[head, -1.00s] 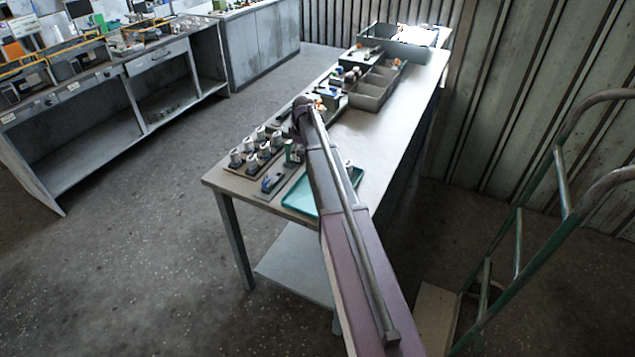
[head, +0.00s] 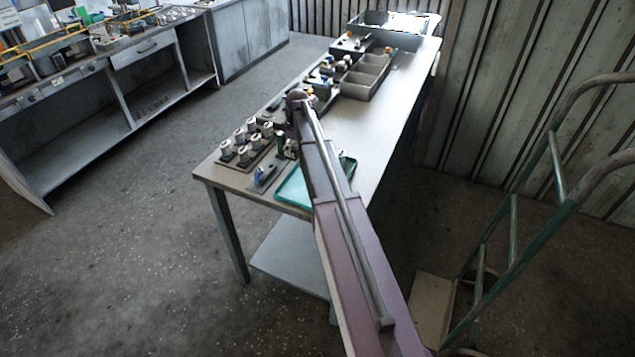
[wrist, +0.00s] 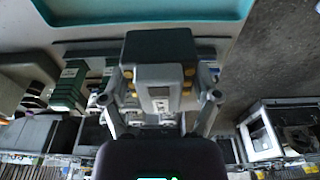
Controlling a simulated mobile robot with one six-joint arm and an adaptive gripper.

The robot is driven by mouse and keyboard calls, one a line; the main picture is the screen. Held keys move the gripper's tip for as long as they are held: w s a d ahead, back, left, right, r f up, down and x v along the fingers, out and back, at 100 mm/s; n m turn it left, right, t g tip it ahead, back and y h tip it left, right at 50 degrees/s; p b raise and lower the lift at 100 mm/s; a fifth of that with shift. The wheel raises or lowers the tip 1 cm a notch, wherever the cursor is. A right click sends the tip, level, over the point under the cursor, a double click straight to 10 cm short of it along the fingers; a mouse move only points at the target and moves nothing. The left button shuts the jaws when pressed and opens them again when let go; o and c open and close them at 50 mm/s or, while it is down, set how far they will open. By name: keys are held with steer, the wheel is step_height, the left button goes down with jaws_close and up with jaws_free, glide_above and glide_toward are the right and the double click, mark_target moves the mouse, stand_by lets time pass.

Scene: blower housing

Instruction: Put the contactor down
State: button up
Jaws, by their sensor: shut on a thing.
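In the wrist view, my gripper (wrist: 161,108) is shut on the contactor (wrist: 160,75), a block with a dark grey top, a paler grey body and small yellow-orange spots. One finger is on each side of it. A teal tray (wrist: 140,20) lies at the top of the wrist view, apart from the contactor in the picture; I cannot tell the height between them. In the head view the tray (head: 293,190) is on the near end of the table, partly behind my arm. My arm hides most of the gripper and the contactor there.
The table (head: 372,130) holds several white-topped parts (head: 247,140) at its near left, a blue-marked device (head: 264,176), grey bins (head: 362,82) and a far crate (head: 395,22). Its right side is mostly clear. A green-framed hand truck (head: 513,235) stands at right, a workbench (head: 110,95) at left.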

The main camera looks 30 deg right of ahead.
steer(key=s+f+b, duration=0.1)
steer(key=s, duration=0.5)
steer(key=s+f+b, duration=0.2)
steer(key=s, duration=0.4)
steer(key=s+f+b, duration=0.1)
steer(key=s+f, duration=0.1)
steer(key=s, duration=0.4)
steer(key=shift+a+b, duration=0.2)
steer(key=shift+b, duration=0.1)
steer(key=shift+w, duration=0.15)
steer(key=w+d, duration=0.1)
steer(key=w, duration=0.3)
steer(key=w+d+f+b, duration=0.1)
steer(key=w+d, duration=0.1)
steer(key=w, duration=0.3)
steer(key=w+d, duration=0.2)
steer(key=w, duration=0.2)
steer(key=shift+w+f, duration=0.2)
steer(key=shift+w, duration=0.15)
steer(key=shift+w+d, duration=0.2)
steer(key=shift+w, duration=0.2)
steer(key=shift+w+d+f+b, duration=0.1)
steer(key=shift+w+f+b, duration=0.2)
steer(key=shift+b, duration=0.1)
steer(key=shift+s+f+b, duration=0.1)
steer(key=shift+f+b, duration=1.45)
steer(key=shift+b, duration=0.05)
steer(key=shift+f, duration=0.1)
